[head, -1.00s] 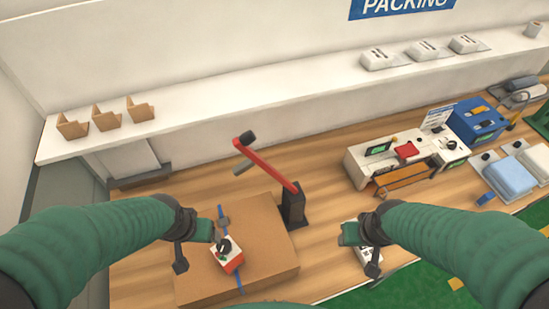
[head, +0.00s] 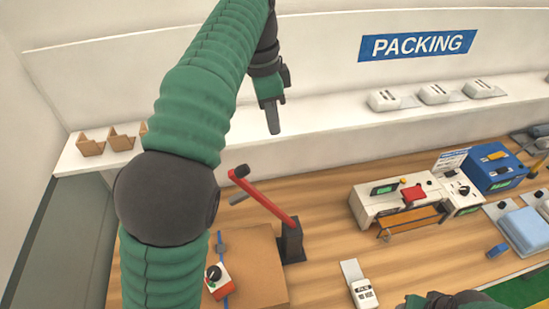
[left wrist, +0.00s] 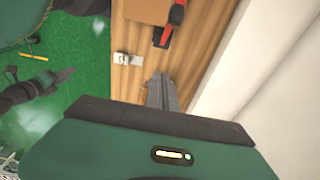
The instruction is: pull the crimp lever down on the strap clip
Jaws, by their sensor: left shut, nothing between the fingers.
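A red lever (head: 268,202) with a dark handle slants up and left from its black post (head: 292,243). The post stands beside a brown carton (head: 260,272). A blue strap crosses the carton, with a small grey clip (head: 222,248) on it and a red and white device (head: 217,281) beside it. My left arm covers the carton's left part. My left gripper (head: 272,117) is shut and empty, raised above and apart from the lever. Its fingers also show in the left wrist view (left wrist: 162,92). My right arm barely shows at the bottom edge; its fingers are unclear.
A white machine (head: 385,205) and a blue box (head: 492,165) stand on the bench to the right. A small white device (head: 360,288) lies near the bench front. A white shelf with brown holders (head: 90,147) and pale packs (head: 433,94) runs behind. Bare wood lies right of the post.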

